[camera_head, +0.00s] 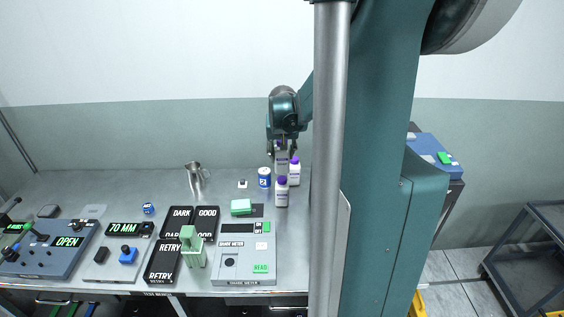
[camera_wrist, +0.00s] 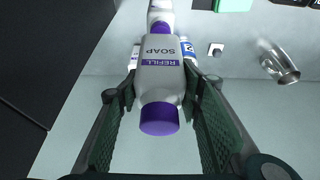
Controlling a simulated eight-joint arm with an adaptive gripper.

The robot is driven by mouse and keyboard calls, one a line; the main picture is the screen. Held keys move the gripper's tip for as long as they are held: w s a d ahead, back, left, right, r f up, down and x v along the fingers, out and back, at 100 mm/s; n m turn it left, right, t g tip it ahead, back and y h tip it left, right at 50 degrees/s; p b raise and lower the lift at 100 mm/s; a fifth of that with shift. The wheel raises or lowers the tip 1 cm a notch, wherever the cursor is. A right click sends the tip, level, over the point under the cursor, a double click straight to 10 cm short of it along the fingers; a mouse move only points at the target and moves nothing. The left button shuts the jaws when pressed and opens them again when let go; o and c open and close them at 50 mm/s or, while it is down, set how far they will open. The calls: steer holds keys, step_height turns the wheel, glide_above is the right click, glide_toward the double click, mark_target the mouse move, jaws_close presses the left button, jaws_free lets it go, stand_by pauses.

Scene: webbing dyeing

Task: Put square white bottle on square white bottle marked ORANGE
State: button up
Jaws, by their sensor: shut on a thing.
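My gripper (camera_head: 282,147) is at the back of the bench, shut on a square white bottle (camera_head: 281,160) with a purple cap. In the wrist view the held bottle (camera_wrist: 160,85) lies between the two fingers and its label reads REFILL SOAP. A second white purple-capped bottle (camera_head: 294,172) stands just right of it, and a third (camera_head: 281,192) stands nearer the front. Part of another purple-capped bottle (camera_wrist: 160,14) shows beyond the held one in the wrist view. I cannot read the word ORANGE on any bottle.
A blue-and-white can (camera_head: 264,177) stands left of the bottles. A metal mug (camera_head: 194,175) is farther left, with a small white switch block (camera_head: 242,184) between. A green block (camera_head: 241,206) and a grey control box (camera_head: 244,258) are in front.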

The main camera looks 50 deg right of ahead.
mark_target(282, 161)
steer(key=shift+f, duration=1.95)
steer(key=shift+f, duration=0.1)
steer(key=o, duration=1.1)
steer(key=shift+v, duration=6.1)
